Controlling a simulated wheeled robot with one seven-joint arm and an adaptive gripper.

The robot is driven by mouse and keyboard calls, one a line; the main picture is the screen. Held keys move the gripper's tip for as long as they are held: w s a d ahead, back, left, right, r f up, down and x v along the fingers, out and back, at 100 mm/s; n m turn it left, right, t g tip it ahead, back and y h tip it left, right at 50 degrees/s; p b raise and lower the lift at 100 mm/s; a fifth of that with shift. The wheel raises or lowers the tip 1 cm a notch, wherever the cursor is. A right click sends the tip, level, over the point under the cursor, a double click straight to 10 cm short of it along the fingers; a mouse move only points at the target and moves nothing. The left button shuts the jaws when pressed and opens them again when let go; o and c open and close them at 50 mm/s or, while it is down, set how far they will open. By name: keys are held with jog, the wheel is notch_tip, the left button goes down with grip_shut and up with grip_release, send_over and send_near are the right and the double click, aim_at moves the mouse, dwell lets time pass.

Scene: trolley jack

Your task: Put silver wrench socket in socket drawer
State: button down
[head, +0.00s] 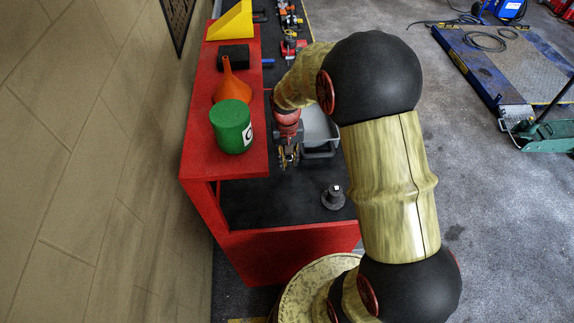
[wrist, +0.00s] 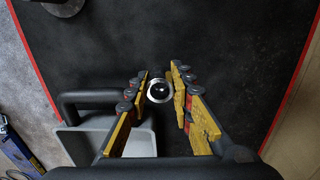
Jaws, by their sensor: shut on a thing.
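The silver wrench socket (wrist: 160,91) is a small round ring with a dark centre, seen end-on in the wrist view between the fingertips of my gripper (wrist: 158,88). The fingers are shut on it. In the head view my gripper (head: 288,158) is over the black worktop, left of a grey open bin; the socket cannot be made out there. The grey bin (head: 322,151), perhaps the socket drawer, has a dark handle and is partly hidden by my arm. In the wrist view the bin (wrist: 82,146) lies at lower left, beside the fingers, and the socket is outside it.
A dark stepped round part (head: 334,198) stands on the black worktop (head: 270,205) near its front. The red raised shelf (head: 200,160) at left holds a green can (head: 231,127), an orange funnel (head: 230,84) and a black box (head: 233,57). The front worktop is mostly clear.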

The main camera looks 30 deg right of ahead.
aim_at(287, 171)
jog(key=shift+w+f, duration=0.3)
jog(key=shift+f, duration=0.05)
jog(key=shift+w+f, duration=0.15)
jog(key=shift+f, duration=1.5)
jog(key=shift+a+f, duration=0.1)
jog(key=shift+f+b, duration=0.1)
jog(key=shift+b, duration=0.2)
jog(key=c, duration=1.6)
grip_release()
jog(key=shift+o, duration=0.2)
